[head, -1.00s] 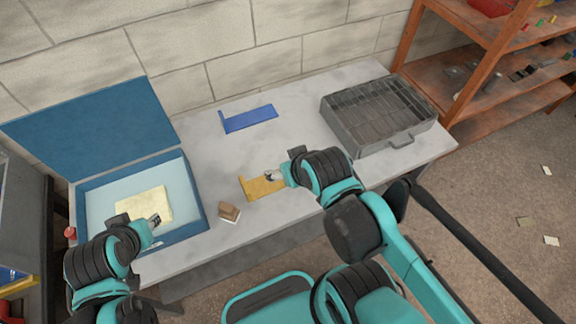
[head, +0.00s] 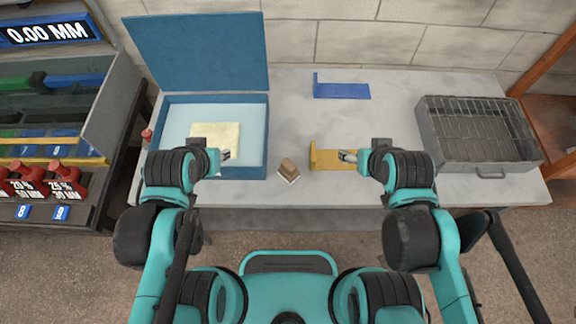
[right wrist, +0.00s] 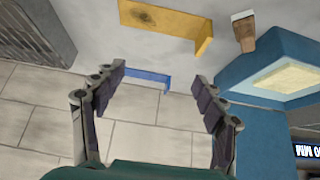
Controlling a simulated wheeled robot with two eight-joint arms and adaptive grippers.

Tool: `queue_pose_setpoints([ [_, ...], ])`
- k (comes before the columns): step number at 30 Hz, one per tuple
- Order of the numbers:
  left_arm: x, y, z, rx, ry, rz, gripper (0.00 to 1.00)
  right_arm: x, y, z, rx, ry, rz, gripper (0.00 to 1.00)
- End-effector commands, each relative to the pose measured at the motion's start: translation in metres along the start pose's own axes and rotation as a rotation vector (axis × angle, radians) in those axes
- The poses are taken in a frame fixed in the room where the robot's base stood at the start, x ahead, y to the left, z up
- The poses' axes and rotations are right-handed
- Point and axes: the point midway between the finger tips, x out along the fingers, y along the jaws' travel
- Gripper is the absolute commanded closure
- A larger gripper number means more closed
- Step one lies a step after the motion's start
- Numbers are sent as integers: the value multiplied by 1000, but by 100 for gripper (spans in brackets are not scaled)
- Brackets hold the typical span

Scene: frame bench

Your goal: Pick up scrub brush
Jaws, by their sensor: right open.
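The scrub brush (head: 288,168), a small brown block with a pale underside, lies on the bench near its front edge, between the blue box and the yellow bracket. It also shows at the top of the right wrist view (right wrist: 244,30). My right gripper (head: 347,156) is open and empty, by the right end of the yellow bracket and right of the brush. Its spread fingers show in the right wrist view (right wrist: 160,90). My left gripper (head: 226,155) is over the front of the blue box, left of the brush; its jaws are too small to read.
The open blue box (head: 262,135) holds a pale yellow slab (head: 215,132). A yellow bracket (head: 325,159) lies right of the brush, a blue bracket (head: 342,91) farther back. A grey wire-topped tray (head: 430,128) stands at right.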

Motion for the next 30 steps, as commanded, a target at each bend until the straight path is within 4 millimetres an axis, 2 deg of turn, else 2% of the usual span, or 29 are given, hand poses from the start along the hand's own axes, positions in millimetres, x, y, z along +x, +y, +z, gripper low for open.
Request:
queue_pose_setpoints([
  [12,0,0,0,0,0,0,68,0,0,0,0,0,0,28],
  [14,0,0,0,0,0,0,68,0,0,0,-1,-1,0,37],
  [17,-1,0,0,0,0,0,68,2,-5,-3,-20,-16,-8,37],
  [20,-3,0,-2,0,0,0,68,8,-17,-8,-75,-63,-29,37],
  [23,-5,0,-4,0,0,0,68,19,-38,-15,-169,-140,-63,37],
  [30,-12,0,-8,0,0,0,68,61,-103,-13,-439,-352,-151,37],
])
